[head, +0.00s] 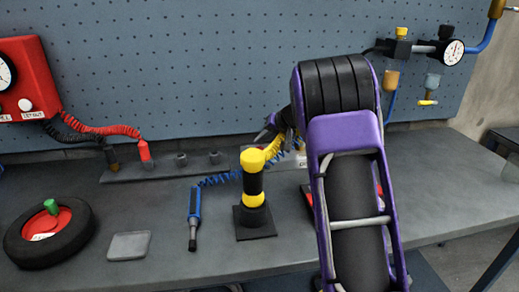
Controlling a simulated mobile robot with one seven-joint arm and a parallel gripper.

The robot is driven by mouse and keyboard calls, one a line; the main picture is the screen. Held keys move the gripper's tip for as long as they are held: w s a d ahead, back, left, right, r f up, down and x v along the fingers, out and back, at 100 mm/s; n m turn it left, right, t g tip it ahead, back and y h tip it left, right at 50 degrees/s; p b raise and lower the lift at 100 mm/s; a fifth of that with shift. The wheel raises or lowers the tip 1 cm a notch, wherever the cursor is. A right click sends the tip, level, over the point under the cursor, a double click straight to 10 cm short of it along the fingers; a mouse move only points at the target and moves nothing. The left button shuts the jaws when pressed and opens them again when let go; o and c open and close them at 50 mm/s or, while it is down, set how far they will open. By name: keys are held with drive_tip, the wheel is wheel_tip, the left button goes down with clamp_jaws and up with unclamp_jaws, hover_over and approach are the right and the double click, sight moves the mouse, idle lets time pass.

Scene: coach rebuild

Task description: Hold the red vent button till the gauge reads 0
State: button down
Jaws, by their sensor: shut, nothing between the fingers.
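No red button shows clearly. Red edges of something (305,190) peek out beside my arm, which hides most of it. One dial gauge (454,52) with a white face sits on the pegboard at upper right; its reading is too small to tell. Another gauge (5,73) is cut off by the left edge, on a red box (30,62) with a pale round knob. My purple and black arm rises from the lower right and bends away behind itself. A small purple-grey part of it shows left of the bend.
A black-and-yellow tool on a stand (252,185) is close left of my arm. A blue tool (194,215) with a coiled hose, a grey pad (129,245) and a wheel (28,243) lie on the bench. The bench is clear at right. A pegboard (200,60) stands behind.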

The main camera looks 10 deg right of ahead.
drive_tip(key=shift+f, duration=0.15)
drive_tip(key=shift+f+b, duration=0.3)
drive_tip(key=shift+b, duration=0.45)
drive_tip(key=shift+f, duration=0.55)
idle(1.2)
idle(2.0)
drive_tip(key=shift+r, duration=1)
drive_tip(key=shift+p, duration=0.3)
drive_tip(key=shift+r+p, duration=1.35)
drive_tip(key=shift+r, duration=1.15)
